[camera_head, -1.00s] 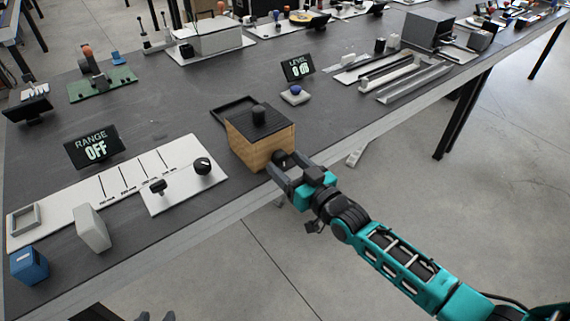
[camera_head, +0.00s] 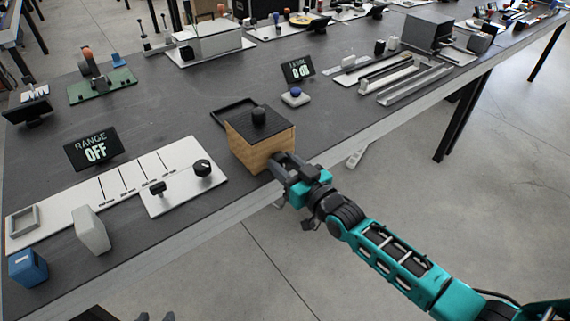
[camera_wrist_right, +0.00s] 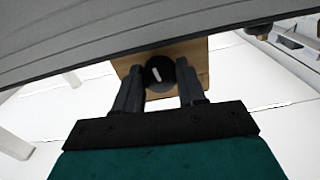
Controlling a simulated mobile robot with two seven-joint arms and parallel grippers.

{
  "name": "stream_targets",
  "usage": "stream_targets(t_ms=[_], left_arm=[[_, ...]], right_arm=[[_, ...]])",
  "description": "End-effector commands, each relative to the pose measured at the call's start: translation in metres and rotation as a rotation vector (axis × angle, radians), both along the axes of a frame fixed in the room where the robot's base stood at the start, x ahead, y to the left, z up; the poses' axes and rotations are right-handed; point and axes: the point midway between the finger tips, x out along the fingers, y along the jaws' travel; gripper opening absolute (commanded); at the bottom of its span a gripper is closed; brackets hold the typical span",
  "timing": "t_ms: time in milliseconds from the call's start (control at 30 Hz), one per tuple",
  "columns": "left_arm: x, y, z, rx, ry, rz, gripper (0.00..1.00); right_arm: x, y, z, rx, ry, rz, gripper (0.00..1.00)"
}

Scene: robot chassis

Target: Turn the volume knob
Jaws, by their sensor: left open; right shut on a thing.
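The volume knob is a round black knob (camera_wrist_right: 159,74) with a white pointer line, on the front face of a wooden box (camera_head: 258,151). The box has a dark top with a black upright cylinder (camera_head: 258,117) on it. My right gripper (camera_head: 279,160) is at the box's front face, shut on the knob. In the right wrist view the fingers (camera_wrist_right: 158,88) stand on both sides of the knob, and its pointer tilts slightly left of upright. In the head view the gripper hides the knob. Tips of my left gripper (camera_head: 155,316) show at the bottom edge, open and empty.
A white panel (camera_head: 185,185) with small black knobs and a RANGE OFF display (camera_head: 92,148) are left of the box. A LEVEL display (camera_head: 298,69) and a blue button (camera_head: 295,93) stand behind it. The table's front edge runs close below the box.

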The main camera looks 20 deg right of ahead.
Motion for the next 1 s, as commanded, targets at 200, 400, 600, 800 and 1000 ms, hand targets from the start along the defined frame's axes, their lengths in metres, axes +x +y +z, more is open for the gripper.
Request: stream_targets(t_ms=[200, 400, 600, 800, 1000], left_arm=[[0.0001, 0.0003, 0.0015, 0.001, 0.000, 0.000, 0.43], [0.0000, 0.0009, 0.0021, 0.002, -0.002, 0.001, 0.43], [-0.0003, 0.0014, 0.0008, 0.003, 0.000, 0.001, 0.43], [-0.0004, 0.0017, 0.0006, 0.004, 0.000, 0.002, 0.43], [-0.0005, 0.0020, 0.0006, 0.004, 0.000, 0.002, 0.43]], right_arm=[[-0.0002, 0.0000, 0.0005, 0.035, 0.013, 0.000, 0.09], [-0.0004, 0.0004, 0.0001, 0.129, 0.047, 0.001, 0.09], [-0.0004, 0.0004, -0.0001, 0.127, 0.046, 0.001, 0.41], [-0.0003, 0.0003, -0.0001, 0.126, 0.046, 0.001, 0.60], [-0.0002, 0.0003, -0.0001, 0.126, 0.046, 0.000, 0.65]])
